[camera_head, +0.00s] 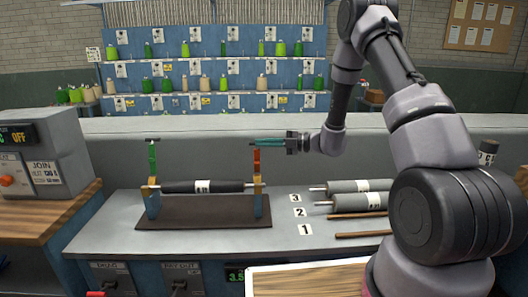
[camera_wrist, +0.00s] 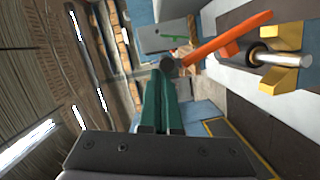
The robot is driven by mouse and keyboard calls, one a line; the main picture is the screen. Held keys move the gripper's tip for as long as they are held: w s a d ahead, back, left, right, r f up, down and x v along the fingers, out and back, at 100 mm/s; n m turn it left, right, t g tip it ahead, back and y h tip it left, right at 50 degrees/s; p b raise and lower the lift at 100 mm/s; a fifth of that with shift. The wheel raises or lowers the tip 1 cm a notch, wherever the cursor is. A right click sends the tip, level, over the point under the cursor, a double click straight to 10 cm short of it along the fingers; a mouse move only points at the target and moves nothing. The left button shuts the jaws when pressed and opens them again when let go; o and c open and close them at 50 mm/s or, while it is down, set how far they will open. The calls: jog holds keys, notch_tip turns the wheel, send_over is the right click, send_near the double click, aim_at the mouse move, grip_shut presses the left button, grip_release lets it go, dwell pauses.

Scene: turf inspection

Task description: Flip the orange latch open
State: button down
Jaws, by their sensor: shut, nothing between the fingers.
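The orange latch (camera_head: 256,162) stands upright on the right bracket of a roller stand (camera_head: 205,212). In the wrist view the orange latch (camera_wrist: 225,40) runs diagonally from a yellow bracket (camera_wrist: 284,76) to a dark knob (camera_wrist: 170,66). My gripper (camera_head: 253,142) reaches in from the right at the height of the latch's top, its teal fingers shut and empty. In the wrist view the fingertips (camera_wrist: 158,74) are right by the knob; I cannot tell if they touch. A dark roller (camera_head: 185,187) lies across the stand, its right end in the yellow bracket.
A green latch (camera_head: 152,162) stands upright on the stand's left bracket. Grey rollers (camera_head: 362,186) and brown rods lie at right beside numbered labels. A control box (camera_head: 42,152) stands at left. A blue shelf rack with bottles (camera_head: 210,67) is behind. The bench before the stand is clear.

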jog(key=w+m, duration=0.3)
jog(key=w, duration=0.5)
jog(key=shift+w+d+r+g+h, duration=0.2)
jog(key=shift+w+g+h, duration=0.1)
jog(key=shift+w+g, duration=0.1)
